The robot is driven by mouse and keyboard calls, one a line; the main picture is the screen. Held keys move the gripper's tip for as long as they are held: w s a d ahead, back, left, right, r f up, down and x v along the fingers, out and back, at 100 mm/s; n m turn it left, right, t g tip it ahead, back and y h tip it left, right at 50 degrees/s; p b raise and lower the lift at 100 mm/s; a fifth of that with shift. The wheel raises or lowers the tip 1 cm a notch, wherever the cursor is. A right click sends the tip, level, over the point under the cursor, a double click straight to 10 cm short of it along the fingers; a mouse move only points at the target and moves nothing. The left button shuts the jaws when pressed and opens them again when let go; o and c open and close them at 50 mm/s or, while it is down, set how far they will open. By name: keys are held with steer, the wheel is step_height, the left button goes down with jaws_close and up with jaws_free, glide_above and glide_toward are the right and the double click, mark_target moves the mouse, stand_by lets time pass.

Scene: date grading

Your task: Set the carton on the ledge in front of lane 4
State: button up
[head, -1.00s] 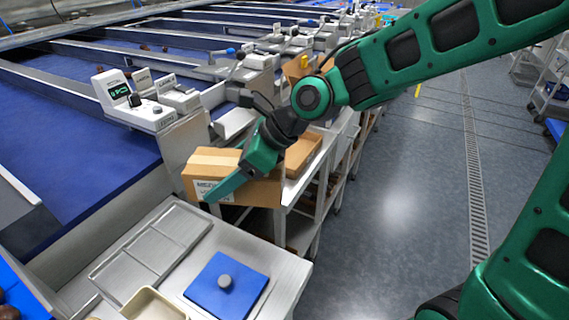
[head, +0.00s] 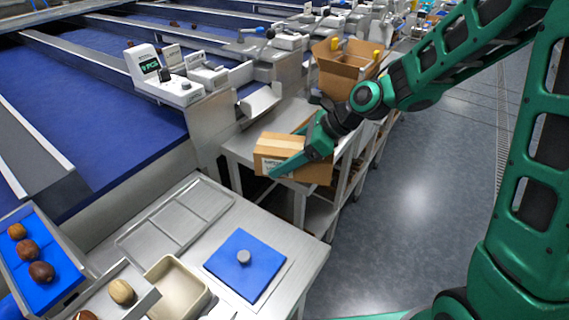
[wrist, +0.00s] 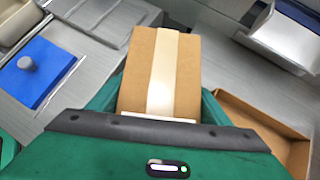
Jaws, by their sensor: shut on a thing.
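A closed brown carton (head: 268,146) with a pale tape strip and a printed label is in my gripper (head: 300,160). In the wrist view the carton (wrist: 150,70) sits between the two green fingers, its taped top facing the camera. It is held over the near end of a metal ledge (head: 241,148) in front of the lanes. I cannot tell whether its underside touches the ledge. The lane numbers are too small to read, so I cannot tell which is lane 4.
An open carton (head: 340,66) stands farther along the ledge. Another open cardboard box (wrist: 262,128) is close beside my gripper in the wrist view. The near bench holds a blue pad with a knob (head: 236,262), a beige tray (head: 178,290) and a metal tray (head: 160,232). Clear floor lies right.

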step_height(320, 180, down, 3)
steer(key=shift+r, duration=0.1)
steer(key=o, duration=1.7)
steer(key=shift+d+r, duration=0.2)
steer(key=shift+r, duration=0.05)
steer(key=v, duration=1.1)
steer(key=shift+s+d+r, duration=0.1)
steer(key=shift+d+r, duration=0.05)
